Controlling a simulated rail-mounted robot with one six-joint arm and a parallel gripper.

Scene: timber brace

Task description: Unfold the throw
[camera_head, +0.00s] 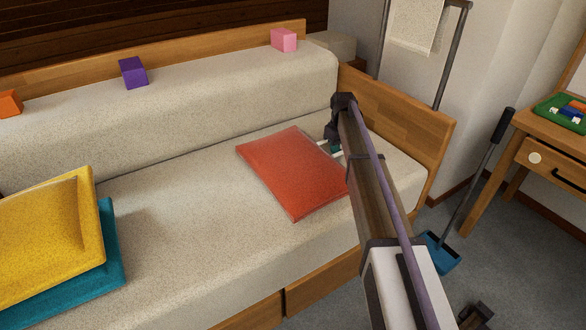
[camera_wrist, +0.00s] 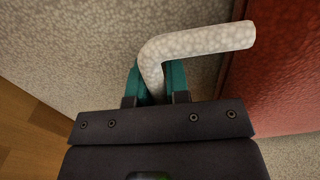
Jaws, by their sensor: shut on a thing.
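A red flat piece (camera_head: 295,172), which looks like the folded throw, lies on the sofa seat near its right end. Its edge also shows at the right of the wrist view (camera_wrist: 280,90). A pale, speckled, bent handle (camera_wrist: 205,42) reaches to this red edge. My gripper (camera_wrist: 158,80) has its teal fingers shut around the near leg of the handle. In the head view my gripper (camera_head: 335,148) is at the red piece's upper right side, partly hidden by my arm. The red piece appears flat on the seat.
Yellow (camera_head: 45,235) and teal (camera_head: 95,290) cushions lie stacked at the left of the beige seat (camera_head: 180,225). Purple (camera_head: 132,72), pink (camera_head: 284,40) and orange (camera_head: 9,103) blocks sit along the backrest. A wooden armrest (camera_head: 400,115) stands close beyond my gripper. The middle seat is clear.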

